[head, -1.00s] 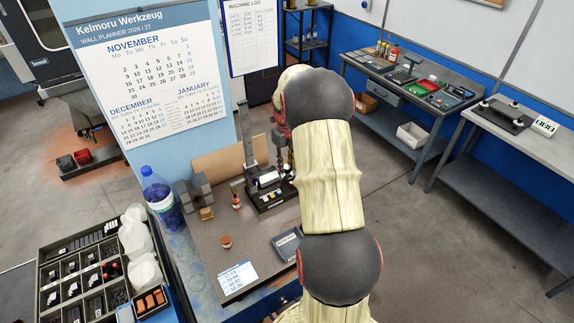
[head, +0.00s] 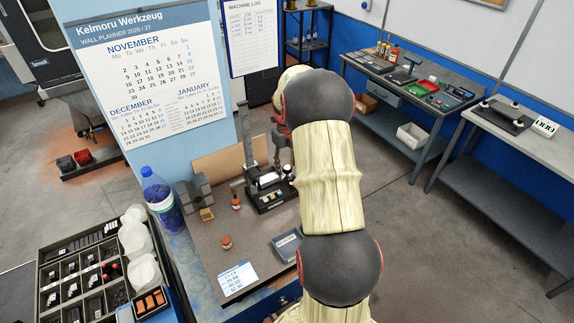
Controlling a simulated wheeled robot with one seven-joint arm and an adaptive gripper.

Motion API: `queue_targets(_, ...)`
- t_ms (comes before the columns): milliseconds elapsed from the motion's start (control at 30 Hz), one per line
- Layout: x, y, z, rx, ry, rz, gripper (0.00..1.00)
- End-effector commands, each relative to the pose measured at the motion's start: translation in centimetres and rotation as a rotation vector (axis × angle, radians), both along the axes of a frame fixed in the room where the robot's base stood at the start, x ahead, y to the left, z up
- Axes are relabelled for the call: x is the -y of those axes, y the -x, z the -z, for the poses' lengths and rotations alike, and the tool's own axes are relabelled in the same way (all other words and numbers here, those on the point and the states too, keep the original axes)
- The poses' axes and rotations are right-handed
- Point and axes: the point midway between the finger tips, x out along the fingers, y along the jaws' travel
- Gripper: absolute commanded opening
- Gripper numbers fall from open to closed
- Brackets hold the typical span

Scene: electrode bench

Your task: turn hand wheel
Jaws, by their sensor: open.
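A small black bench device (head: 266,196) with an upright dark column (head: 246,137) stands on the grey-brown bench top (head: 213,250). I cannot make out its hand wheel; it may be hidden by my arm or too small to tell. My gripper (head: 281,162) points down just above the right part of the device, partly hidden behind my arm. Its fingers are apart, and I see nothing held between them. I cannot tell whether a finger touches the device.
A blue bottle (head: 160,195) and a compartment tray (head: 42,245) stand left. A calendar panel (head: 140,80) rises behind.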

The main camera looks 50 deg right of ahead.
Motion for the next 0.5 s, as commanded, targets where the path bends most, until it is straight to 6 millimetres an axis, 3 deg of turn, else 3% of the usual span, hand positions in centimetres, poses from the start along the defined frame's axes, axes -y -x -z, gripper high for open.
queue_targets(267, 0.0, 0.0, -0.2, 0.0, 0.0, 0.0, 0.44)
queue_targets(500, 0.0, -0.1, -3.1, 0.002, 0.002, 0.0, 0.44)
